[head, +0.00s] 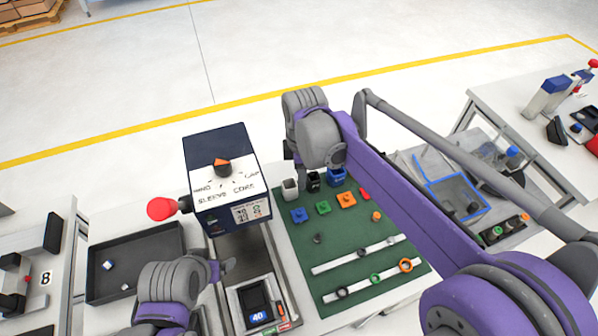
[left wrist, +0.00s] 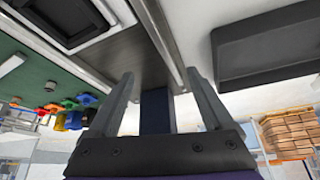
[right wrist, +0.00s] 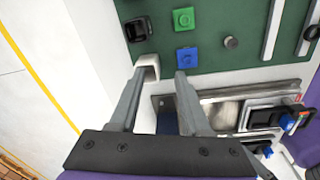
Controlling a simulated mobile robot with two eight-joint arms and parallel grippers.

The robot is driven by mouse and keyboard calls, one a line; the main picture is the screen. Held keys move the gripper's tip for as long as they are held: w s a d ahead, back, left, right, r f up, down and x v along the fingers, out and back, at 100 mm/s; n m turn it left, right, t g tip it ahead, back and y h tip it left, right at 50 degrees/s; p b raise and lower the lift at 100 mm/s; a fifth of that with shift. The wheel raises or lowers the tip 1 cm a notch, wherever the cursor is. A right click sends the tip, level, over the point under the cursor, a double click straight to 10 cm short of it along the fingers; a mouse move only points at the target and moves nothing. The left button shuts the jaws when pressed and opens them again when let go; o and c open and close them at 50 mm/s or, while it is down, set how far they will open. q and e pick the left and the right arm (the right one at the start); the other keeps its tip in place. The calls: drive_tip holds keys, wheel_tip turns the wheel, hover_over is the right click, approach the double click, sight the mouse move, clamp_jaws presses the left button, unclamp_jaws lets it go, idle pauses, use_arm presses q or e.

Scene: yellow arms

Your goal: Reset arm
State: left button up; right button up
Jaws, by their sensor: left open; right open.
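My right gripper shows in the right wrist view (right wrist: 160,74), open with nothing held. Its left fingertip is close to a white cup (right wrist: 147,66) at the green mat's edge; I cannot tell whether they touch. In the head view its arm reaches from the lower right to above the white cup (head: 290,187). My left gripper (head: 222,270) is low beside the dark machine, right of the grey tray. In the left wrist view (left wrist: 158,76) it is open and empty over the dark channel.
A grey tray (head: 178,233) is on the left. The green mat (head: 303,250) holds coloured blocks and white rails with rings. A screen unit (head: 254,299) is in front.

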drive_tip(key=shift+w+a, duration=0.15)
drive_tip(key=shift+a, duration=0.05)
idle(0.5)
